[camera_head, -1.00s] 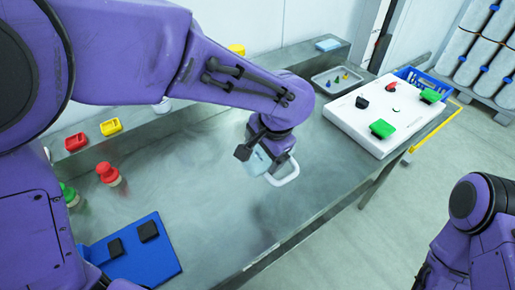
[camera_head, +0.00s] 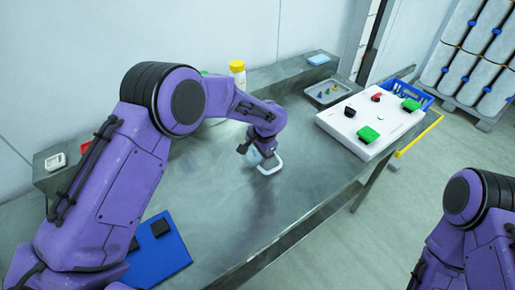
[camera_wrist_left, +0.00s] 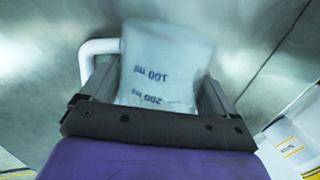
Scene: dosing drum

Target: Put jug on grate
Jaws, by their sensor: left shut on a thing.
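The jug (camera_wrist_left: 155,75) is a pale translucent cup with dark "100 ml" and "200 ml" marks and a white handle. In the wrist view it sits between the two jaws of my left gripper (camera_wrist_left: 160,100), which is shut on it. In the head view the jug (camera_head: 254,158) hangs under my left wrist, over the grey metal bench, with its handle to the right. My left gripper (camera_head: 257,152) is partly hidden by the arm there. I cannot make out a grate in either view. My right gripper is out of view.
A white panel (camera_head: 345,125) with green, red and black parts stands at the bench's right end. Behind it are a grey tray (camera_head: 318,101) with small pieces and a blue crate (camera_head: 423,101). A blue board (camera_head: 165,262) lies front left. The middle bench is clear.

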